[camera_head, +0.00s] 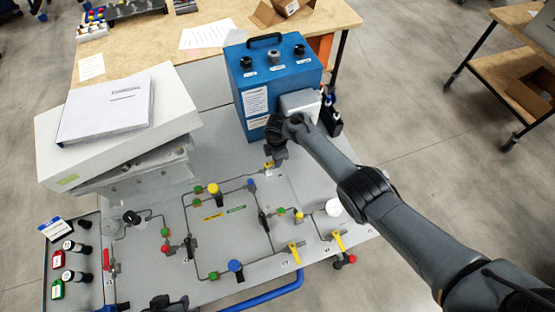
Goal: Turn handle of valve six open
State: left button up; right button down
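A grey panel (160,283) carries pipes and several valves. The valve number labels are too small to read, so I cannot tell which is valve six. Two yellow lever handles, one on the left (295,253) and one on the right (338,240), stand near the panel's front right. A small yellow handle (268,165) is at the back of the pipework. My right gripper (276,152) points down just above and beside this small handle. Whether it touches it, or is open or shut, I cannot tell. My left gripper is not clearly in view.
A blue box (273,85) with a black handle stands right behind my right gripper. A white case (60,125) with papers is at the left. A blue rail (265,297) runs along the front. A dark shape (165,302) is cut off at the bottom edge.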

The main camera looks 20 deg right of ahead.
dwell(0.4)
jog(key=c, duration=1.1)
grip_release()
jog(key=shift+r, duration=0.45)
jog(key=shift+r+p, duration=2.2)
jog(key=shift+r, duration=2.8)
